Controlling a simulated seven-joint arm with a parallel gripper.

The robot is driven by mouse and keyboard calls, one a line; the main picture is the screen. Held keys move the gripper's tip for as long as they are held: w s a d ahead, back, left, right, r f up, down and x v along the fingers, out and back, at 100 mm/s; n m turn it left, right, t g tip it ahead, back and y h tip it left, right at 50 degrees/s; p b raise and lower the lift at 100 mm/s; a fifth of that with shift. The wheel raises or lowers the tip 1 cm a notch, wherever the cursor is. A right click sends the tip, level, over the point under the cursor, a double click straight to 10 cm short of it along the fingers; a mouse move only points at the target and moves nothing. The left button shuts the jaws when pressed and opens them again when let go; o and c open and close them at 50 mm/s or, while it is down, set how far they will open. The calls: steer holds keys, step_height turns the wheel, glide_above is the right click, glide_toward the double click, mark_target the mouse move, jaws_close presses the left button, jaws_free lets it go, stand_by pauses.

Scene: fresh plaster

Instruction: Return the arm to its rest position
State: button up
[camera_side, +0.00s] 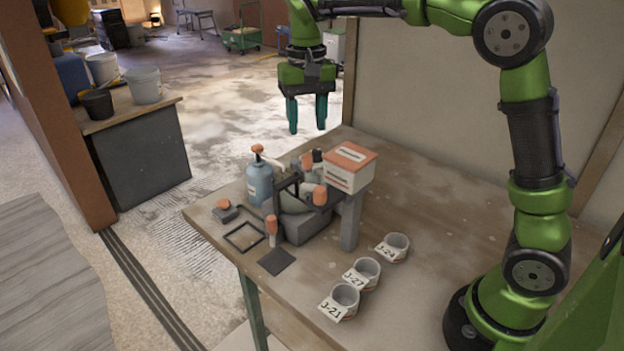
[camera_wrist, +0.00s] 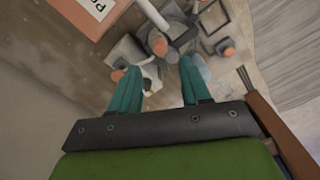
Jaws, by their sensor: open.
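My gripper (camera_side: 306,115) hangs in the air above the far part of the work table (camera_side: 440,268), fingers pointing down. Its two teal fingers are apart with nothing between them. In the wrist view my gripper (camera_wrist: 160,88) also shows open and empty, with the table's clutter below it. My green and black arm reaches up from its base at the right and across the top of the side view. The gripper is clear of everything on the table.
On the table stand a white box with an orange lid (camera_side: 349,167), a blue bottle (camera_side: 260,183), a grey rig with orange knobs (camera_side: 300,222) and three labelled cups (camera_side: 345,297) (camera_side: 366,272) (camera_side: 396,246). A wall panel (camera_side: 430,110) rises behind. The table's right part is clear.

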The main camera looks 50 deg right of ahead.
steer(key=s+r+t, duration=0.1)
steer(key=s, duration=0.2)
steer(key=s+t, duration=0.1)
steer(key=s, duration=0.2)
steer(key=s+r+n+y, duration=0.1)
steer(key=s, duration=0.2)
steer(key=shift+a+r+t, duration=0.2)
steer(key=shift+r+t, duration=0.15)
steer(key=shift+t, duration=0.05)
steer(key=s+a+f+n+t+y, duration=0.1)
steer(key=s+f+t, duration=0.3)
steer(key=s, duration=0.7)
steer(key=shift+a+f, duration=0.15)
steer(key=shift+f, duration=0.15)
